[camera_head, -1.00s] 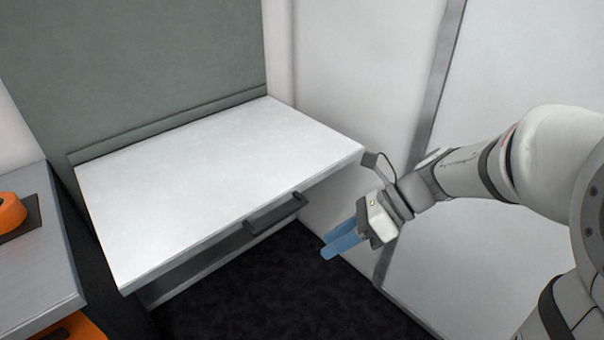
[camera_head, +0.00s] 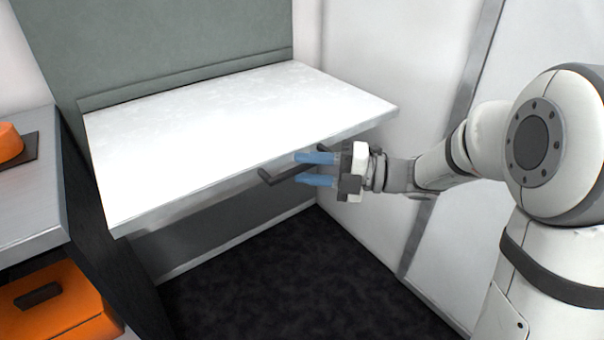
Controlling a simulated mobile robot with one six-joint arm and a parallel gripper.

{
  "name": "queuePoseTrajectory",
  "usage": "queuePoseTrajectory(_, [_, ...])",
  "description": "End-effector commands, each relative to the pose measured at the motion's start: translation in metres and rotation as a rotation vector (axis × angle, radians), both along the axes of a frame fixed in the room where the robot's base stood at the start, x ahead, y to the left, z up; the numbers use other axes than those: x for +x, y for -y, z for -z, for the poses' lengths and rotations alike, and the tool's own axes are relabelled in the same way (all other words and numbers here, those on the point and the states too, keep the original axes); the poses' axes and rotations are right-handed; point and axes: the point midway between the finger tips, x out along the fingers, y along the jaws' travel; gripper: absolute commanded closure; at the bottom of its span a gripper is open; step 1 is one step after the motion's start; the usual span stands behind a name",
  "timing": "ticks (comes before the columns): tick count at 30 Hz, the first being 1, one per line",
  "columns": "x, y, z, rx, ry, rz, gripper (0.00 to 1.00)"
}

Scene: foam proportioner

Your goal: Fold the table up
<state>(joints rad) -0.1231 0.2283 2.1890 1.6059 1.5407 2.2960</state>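The white folding table (camera_head: 240,125) is down and level, attached along its back edge to the grey-green wall panel. A dark bar handle (camera_head: 280,174) sits along its front edge, right of the middle. My gripper (camera_head: 300,170) is at the right part of the handle, with its two blue fingers pointing left. The fingers are apart, one above the other. The upper finger overlaps the handle in the picture, and the lower one shows just beneath it. I cannot tell whether they touch it. Part of the handle is hidden behind the gripper.
A grey counter (camera_head: 30,190) with an orange object (camera_head: 8,141) stands at the left. An orange case (camera_head: 55,303) is below it. A white wall is close on the right behind my arm. The dark floor (camera_head: 290,275) in front of the table is clear.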

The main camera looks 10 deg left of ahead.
Motion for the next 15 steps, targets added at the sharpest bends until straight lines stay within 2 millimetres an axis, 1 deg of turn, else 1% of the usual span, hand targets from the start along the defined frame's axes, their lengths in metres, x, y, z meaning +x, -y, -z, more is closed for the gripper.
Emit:
queuePoseTrajectory(1, [-0.0008,-0.0058,0.0019,0.000,0.001,-0.002,0.67])
queuePoseTrajectory(4, [-0.0012,-0.0118,0.0008,0.000,0.001,-0.001,0.67])
queuePoseTrajectory(12, [-0.0013,-0.0141,-0.0004,0.000,0.001,0.000,0.67])
queuePoseTrajectory(13, [-0.0013,-0.0141,-0.0003,0.000,0.001,0.000,0.68])
queuePoseTrajectory(15, [-0.0013,-0.0141,-0.0003,0.000,0.001,0.000,0.74])
